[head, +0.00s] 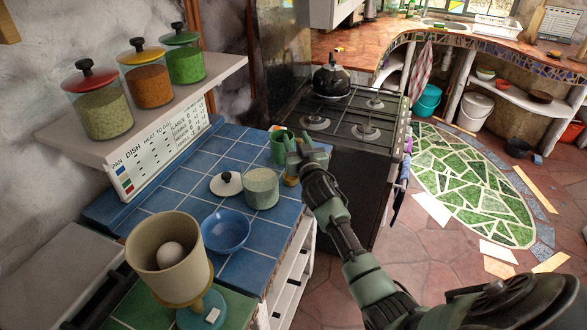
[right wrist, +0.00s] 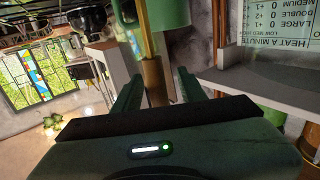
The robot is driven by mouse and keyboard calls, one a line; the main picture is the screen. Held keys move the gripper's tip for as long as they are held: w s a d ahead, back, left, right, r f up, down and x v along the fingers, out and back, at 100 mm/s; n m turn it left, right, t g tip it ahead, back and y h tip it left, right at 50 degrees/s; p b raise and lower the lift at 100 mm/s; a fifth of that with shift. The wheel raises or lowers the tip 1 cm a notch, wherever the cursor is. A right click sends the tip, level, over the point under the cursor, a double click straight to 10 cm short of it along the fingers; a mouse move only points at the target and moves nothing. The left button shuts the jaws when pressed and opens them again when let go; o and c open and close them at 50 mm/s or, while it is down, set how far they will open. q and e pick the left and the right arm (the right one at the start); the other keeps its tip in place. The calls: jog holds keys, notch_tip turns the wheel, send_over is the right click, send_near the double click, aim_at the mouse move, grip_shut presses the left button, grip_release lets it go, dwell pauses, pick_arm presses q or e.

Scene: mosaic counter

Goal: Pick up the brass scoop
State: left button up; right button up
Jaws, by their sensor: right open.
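My right gripper (head: 300,147) is open over the far right corner of the blue tiled counter, and its two fingers also show in the right wrist view (right wrist: 157,86). A small brass-yellow thing (head: 291,180) stands beneath it, partly hidden by the gripper; I cannot tell for sure that it is the brass scoop. In the right wrist view a brownish-gold upright shape (right wrist: 155,78) shows between the fingers, with no clear grip on it. A green mug (head: 278,152) stands just left of the gripper. My left gripper is not in view.
A grainy-filled jar (head: 262,190), a white lid with a black knob (head: 226,184) and a blue bowl (head: 226,231) are close by on the counter (head: 196,205). A beige pan (head: 168,290) holds a white ball. A stove (head: 345,115) stands beyond.

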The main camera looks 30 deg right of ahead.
jog(key=shift+w+d, duration=0.15)
jog(key=shift+w, duration=0.1)
grip_shut()
jog(key=shift+r, duration=0.15)
